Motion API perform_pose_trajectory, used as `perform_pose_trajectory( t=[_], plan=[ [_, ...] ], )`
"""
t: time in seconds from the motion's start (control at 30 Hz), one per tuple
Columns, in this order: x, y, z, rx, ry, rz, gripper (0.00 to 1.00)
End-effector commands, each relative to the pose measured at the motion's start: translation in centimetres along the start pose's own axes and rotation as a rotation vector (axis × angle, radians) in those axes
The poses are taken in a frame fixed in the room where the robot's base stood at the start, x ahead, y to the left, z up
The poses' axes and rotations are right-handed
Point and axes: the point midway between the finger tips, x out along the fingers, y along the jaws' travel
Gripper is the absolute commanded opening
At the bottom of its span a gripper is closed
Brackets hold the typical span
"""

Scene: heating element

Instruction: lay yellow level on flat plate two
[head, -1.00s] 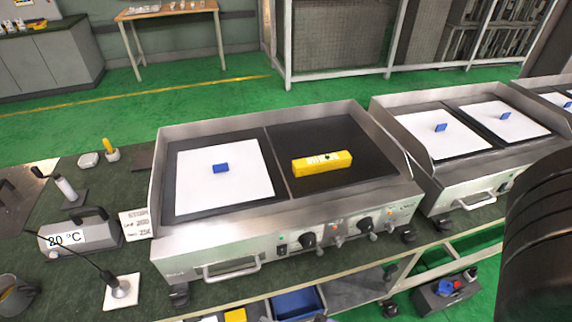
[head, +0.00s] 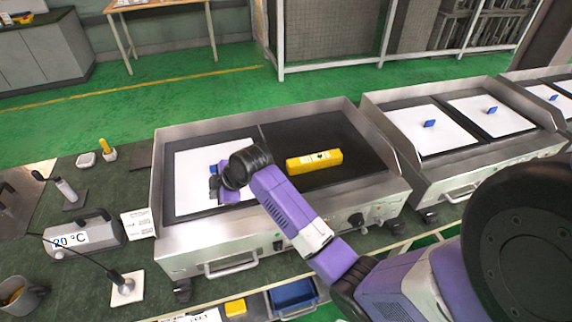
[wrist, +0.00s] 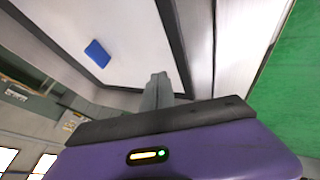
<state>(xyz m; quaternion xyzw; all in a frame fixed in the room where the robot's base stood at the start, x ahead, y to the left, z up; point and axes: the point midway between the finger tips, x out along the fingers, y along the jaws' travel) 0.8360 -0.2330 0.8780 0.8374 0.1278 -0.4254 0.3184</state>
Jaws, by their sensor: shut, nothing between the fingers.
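The yellow level (head: 314,161) lies on the dark right-hand plate (head: 350,138) of the nearest two-plate griddle, towards that plate's left side. The left-hand plate bears a white sheet (head: 190,168) with a small blue block near its middle, now partly hidden by my arm. My gripper (head: 215,186) is over the white sheet beside the blue block, left of the level and apart from it. In the wrist view my gripper's fingers (wrist: 158,90) are together and empty. A blue block (wrist: 97,53) on a white surface shows beyond them. The level is not in the wrist view.
A second griddle (head: 455,125) with white sheets and blue blocks stands to the right. Raised metal walls edge the nearest griddle's back and sides. A grey temperature box (head: 85,236), a stand with a white base (head: 127,290) and a mug (head: 18,295) are at the left.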

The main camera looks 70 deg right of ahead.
Motion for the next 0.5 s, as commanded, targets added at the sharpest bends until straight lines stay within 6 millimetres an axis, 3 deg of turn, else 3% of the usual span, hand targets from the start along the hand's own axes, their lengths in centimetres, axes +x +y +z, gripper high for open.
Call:
perform_pose_trajectory(
  t=[0.03, 0.2, 0.33, 0.5],
  plan=[
    [-1.1, 2.4, 1.7, -0.075, -0.058, -0.048, 0.0],
    [-5.3, 6.2, 7.9, -0.309, -0.218, -0.276, 0.0],
    [-9.2, 8.1, 11.8, -0.421, -0.294, -0.429, 0.0],
    [-12.4, 9.2, 14.3, -0.488, -0.335, -0.546, 0.0]
  ],
)
